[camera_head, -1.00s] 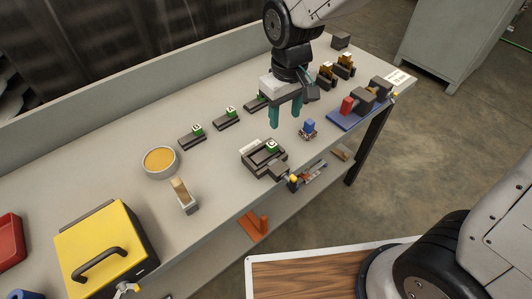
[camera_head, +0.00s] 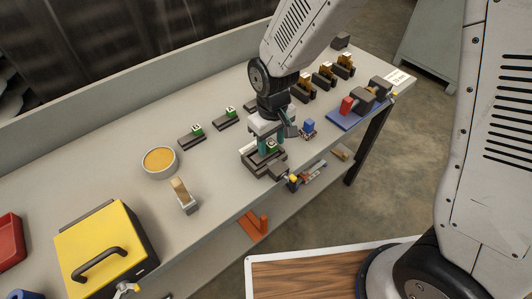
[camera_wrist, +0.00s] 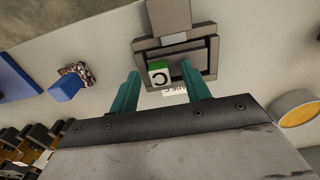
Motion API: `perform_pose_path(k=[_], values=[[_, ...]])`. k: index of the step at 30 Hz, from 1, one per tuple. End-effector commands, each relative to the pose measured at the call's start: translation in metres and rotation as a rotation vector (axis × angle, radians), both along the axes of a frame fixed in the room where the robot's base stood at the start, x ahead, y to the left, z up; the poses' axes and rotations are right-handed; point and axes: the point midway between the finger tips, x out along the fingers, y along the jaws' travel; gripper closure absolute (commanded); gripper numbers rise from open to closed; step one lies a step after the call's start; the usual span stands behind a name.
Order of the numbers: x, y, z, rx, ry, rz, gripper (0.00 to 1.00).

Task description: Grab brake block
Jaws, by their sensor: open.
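My gripper (camera_head: 266,145) is open and points down over a dark square fixture (camera_head: 251,166) near the table's front edge. A small green and white block (camera_wrist: 159,73) marked C sits at the fixture and shows between the two teal fingers in the wrist view. It looks free, with a gap beside the fingers. Other dark blocks with green lettered tags lie in a row behind, one marked A (camera_head: 229,112) and another (camera_head: 194,132) farther left. I cannot tell from the pictures which piece is the brake block.
A small blue-topped piece (camera_head: 309,126) stands right of the gripper. A blue plate (camera_head: 342,121) with a red part lies beyond it. A bowl with orange contents (camera_head: 160,160), a wooden-handled brush (camera_head: 182,195) and a yellow box (camera_head: 100,245) stand to the left.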

Motion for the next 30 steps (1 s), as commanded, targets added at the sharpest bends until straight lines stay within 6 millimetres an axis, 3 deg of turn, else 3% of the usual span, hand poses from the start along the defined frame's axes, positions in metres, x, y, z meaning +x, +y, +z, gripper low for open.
perform_pose_path(k=[2, 3, 8, 18, 27, 30], values=[[0.000, 0.000, 0.000, 0.000, 0.000, 0.000, 0.53], [0.000, 0.000, 0.000, 0.000, 0.000, 0.000, 0.58], [0.000, 0.000, 0.001, 0.001, -0.001, 0.000, 1.00], [0.001, 0.000, 0.003, 0.002, -0.002, 0.000, 1.00], [0.001, -0.002, 0.040, 0.003, -0.004, -0.004, 1.00], [-0.009, -0.003, 0.039, 0.000, 0.000, -0.003, 1.00]])
